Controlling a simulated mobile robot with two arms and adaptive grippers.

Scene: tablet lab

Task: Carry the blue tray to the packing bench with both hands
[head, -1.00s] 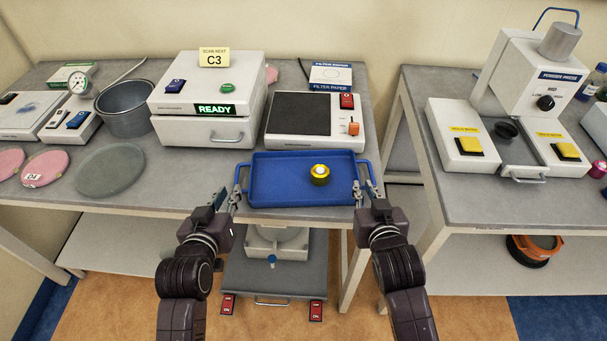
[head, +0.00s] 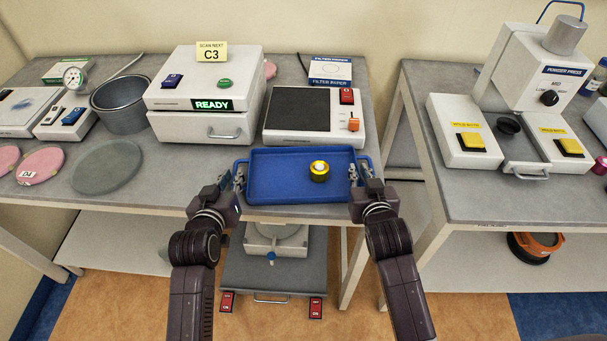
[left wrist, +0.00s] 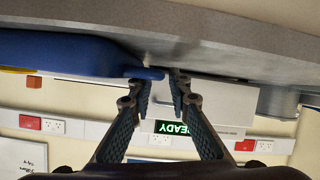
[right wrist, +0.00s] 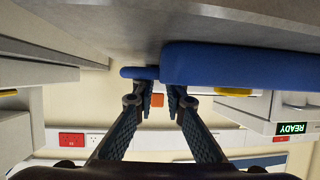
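The blue tray (head: 275,185) lies flat at the front edge of the grey bench, with a handle on each short side. A round yellow item with a pale top (head: 319,171) stands on it, right of centre. My left gripper (head: 233,181) is at the tray's left handle; in the left wrist view its open fingers (left wrist: 158,80) are apart, with the handle's end (left wrist: 154,73) showing between them. My right gripper (head: 360,176) is at the right handle; in the right wrist view its fingers (right wrist: 160,82) are apart near the handle (right wrist: 132,72). Firm contact is not visible.
A white READY device (head: 205,85) and a white device with a dark plate (head: 300,115) stand behind the tray. A second bench (head: 490,200) with a powder press (head: 530,70) is at right, across a gap. A low platform (head: 272,272) is below the tray.

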